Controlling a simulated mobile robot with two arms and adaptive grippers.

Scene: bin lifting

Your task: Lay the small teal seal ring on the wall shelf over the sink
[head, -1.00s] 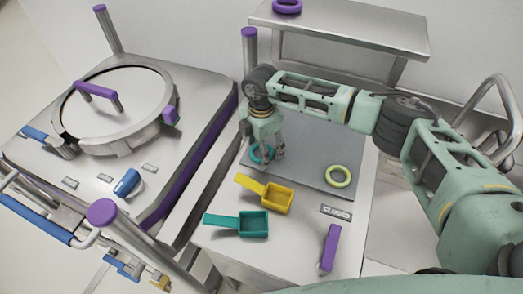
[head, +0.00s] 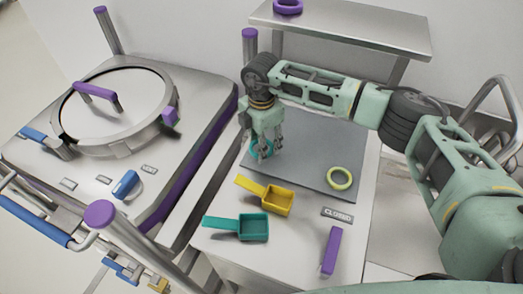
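The small teal seal ring (head: 262,150) is at my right gripper's fingertips, over the left part of the grey mat (head: 315,155). My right gripper (head: 265,150) points down and looks shut on the ring, which appears tilted up. The fingers hide part of the ring, and the gap under it is hard to judge. The metal wall shelf (head: 350,32) is at the top, behind my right arm. A purple ring (head: 288,6) lies at its back left. My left gripper is not in view.
A yellow-green ring (head: 340,178) lies on the mat. A yellow scoop (head: 277,200), a teal scoop (head: 252,227), a CLOSED sign (head: 337,214) and a purple handle (head: 331,250) are in front. A lidded vessel (head: 115,110) stands left. The shelf's middle and right are clear.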

